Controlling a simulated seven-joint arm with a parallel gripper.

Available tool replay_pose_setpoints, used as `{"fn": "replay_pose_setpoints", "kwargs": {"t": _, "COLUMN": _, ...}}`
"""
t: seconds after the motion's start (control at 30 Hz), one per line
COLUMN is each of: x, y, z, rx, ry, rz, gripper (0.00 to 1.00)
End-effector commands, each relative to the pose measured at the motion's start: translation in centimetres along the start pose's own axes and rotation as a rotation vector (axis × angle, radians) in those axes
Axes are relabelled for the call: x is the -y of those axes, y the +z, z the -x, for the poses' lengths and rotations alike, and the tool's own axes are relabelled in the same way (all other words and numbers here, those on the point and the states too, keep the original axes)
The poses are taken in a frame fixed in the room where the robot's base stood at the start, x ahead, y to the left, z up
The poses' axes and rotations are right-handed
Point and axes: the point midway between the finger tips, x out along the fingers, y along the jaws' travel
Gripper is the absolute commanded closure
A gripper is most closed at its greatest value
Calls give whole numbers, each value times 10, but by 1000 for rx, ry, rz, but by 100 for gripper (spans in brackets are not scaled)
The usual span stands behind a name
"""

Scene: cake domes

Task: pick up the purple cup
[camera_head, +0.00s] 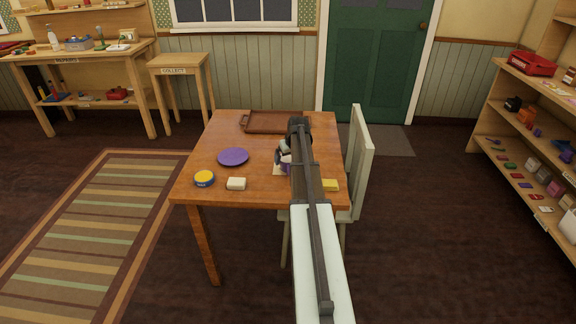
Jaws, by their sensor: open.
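A small purple item (286,159), probably the purple cup, shows on the wooden table (261,130) just left of my arm. My arm and gripper hide most of it, so its full shape cannot be seen. My gripper (281,157) is open and low over the table at this purple item. Whether its fingers are around the item or only beside it cannot be told.
A brown tray (272,122) is at the back. A yellow block (330,185) and a pale chair (358,165) are right of my arm.

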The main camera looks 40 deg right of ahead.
Motion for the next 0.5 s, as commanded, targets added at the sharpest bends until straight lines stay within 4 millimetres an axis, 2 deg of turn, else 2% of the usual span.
{"fn": "replay_pose_setpoints", "kwargs": {"t": 0.1, "x": 0, "y": -1, "z": -13, "rx": 0, "ry": 0, "rz": 0, "gripper": 0}}
{"fn": "replay_pose_setpoints", "kwargs": {"t": 0.37, "x": 0, "y": 0, "z": -15, "rx": -1, "ry": 0, "rz": 0, "gripper": 1}}
{"fn": "replay_pose_setpoints", "kwargs": {"t": 0.5, "x": 0, "y": 0, "z": -15, "rx": -1, "ry": 0, "rz": 1, "gripper": 14}}
